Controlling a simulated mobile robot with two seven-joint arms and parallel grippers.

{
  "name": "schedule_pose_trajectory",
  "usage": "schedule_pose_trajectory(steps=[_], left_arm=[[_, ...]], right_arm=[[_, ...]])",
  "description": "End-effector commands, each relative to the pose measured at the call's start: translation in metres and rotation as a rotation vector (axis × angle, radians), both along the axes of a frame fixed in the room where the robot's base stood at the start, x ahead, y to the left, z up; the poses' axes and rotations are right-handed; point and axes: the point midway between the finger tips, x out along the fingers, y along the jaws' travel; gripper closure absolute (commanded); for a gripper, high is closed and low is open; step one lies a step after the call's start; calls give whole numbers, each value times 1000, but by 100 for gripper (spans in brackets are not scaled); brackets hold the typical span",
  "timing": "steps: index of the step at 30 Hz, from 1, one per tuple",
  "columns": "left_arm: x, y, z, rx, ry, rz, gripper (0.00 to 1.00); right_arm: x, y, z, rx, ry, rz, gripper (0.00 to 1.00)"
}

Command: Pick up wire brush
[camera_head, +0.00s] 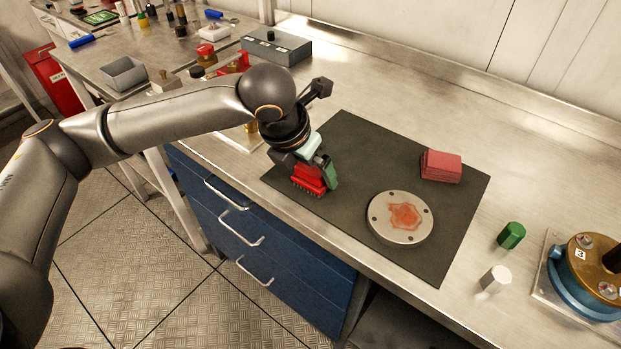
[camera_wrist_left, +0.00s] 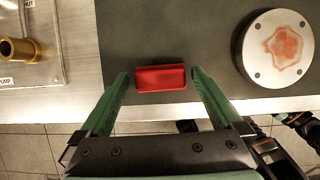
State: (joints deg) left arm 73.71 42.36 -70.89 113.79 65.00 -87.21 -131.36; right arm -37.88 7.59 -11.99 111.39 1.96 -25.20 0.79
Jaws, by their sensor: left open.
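The wire brush shows as a red block (camera_wrist_left: 161,78) in the left wrist view, lying on the dark mat. In the head view the red brush (camera_head: 310,180) has bristles along its lower edge and sits near the mat's left front edge. My left gripper (camera_head: 322,172) is over it, pointing down. In the left wrist view the green fingers of my left gripper (camera_wrist_left: 160,76) are open, one to each side of the brush, with a small gap at each end.
A round metal plate (camera_head: 400,219) with an orange rust patch lies on the dark mat (camera_head: 350,130). Red pads (camera_head: 441,166) are stacked behind it. Green (camera_head: 511,235) and white (camera_head: 495,279) pieces and a blue device (camera_head: 580,285) stand at right.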

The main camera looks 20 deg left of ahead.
Motion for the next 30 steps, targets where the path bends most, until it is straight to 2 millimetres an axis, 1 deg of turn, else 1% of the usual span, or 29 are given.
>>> schedule_pose_trajectory(steps=[1, 3, 10, 11, 30], left_arm=[[2, -1, -7, 1, 3, -1, 0], [3, -1, -11, 1, 2, -2, 0], [4, -2, -11, 0, 0, -1, 0], [4, -2, -11, 0, 0, -1, 2], [4, -2, -11, 0, 0, -1, 74]], right_arm=[[1, 1, -1, 0, 0, 1, 50], [2, 1, -1, 0, 0, 3, 50], [3, 1, 1, 0, -4, 3, 50], [3, 1, 1, 0, -4, 3, 50], [-1, 0, -1, -1, 1, 2, 50]])
